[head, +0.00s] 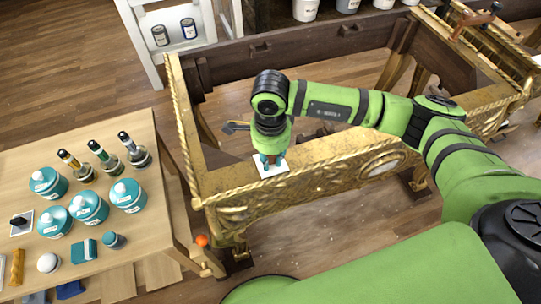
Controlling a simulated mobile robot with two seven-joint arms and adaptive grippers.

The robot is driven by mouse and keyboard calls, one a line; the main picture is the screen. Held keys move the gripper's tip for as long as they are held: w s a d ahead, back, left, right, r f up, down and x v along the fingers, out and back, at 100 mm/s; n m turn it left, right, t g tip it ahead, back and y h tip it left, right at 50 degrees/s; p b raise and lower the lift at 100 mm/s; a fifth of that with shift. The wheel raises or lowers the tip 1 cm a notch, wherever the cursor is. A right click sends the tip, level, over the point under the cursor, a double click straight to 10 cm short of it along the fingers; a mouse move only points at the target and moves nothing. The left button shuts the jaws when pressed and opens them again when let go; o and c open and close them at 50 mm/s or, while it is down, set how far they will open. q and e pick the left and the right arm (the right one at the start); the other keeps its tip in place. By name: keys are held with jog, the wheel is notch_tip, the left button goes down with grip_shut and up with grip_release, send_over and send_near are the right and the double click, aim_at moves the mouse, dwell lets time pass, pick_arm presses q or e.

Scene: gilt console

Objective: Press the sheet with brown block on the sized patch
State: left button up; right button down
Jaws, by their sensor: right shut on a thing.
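The gilt console (330,160) stands in the middle, its gold front rail running left to right. A small white sheet (272,171) lies on top of the rail near its left end. My right gripper (268,157) points down over the sheet, shut on a small brown block (266,159) that is mostly hidden by the fingers. The block is at or just above the sheet; I cannot tell if it touches. The sized patch cannot be made out under the sheet. My left gripper is out of view.
A wooden table (150,215) on the left holds teal jars (127,195), dark bottles (104,157) and a white ball (48,262). An orange ball (201,240) is at its right edge. A white shelf (150,50) stands behind. My right arm spans above the console.

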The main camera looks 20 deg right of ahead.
jog(key=shift+r+p, duration=1.45)
jog(key=shift+r, duration=1.95)
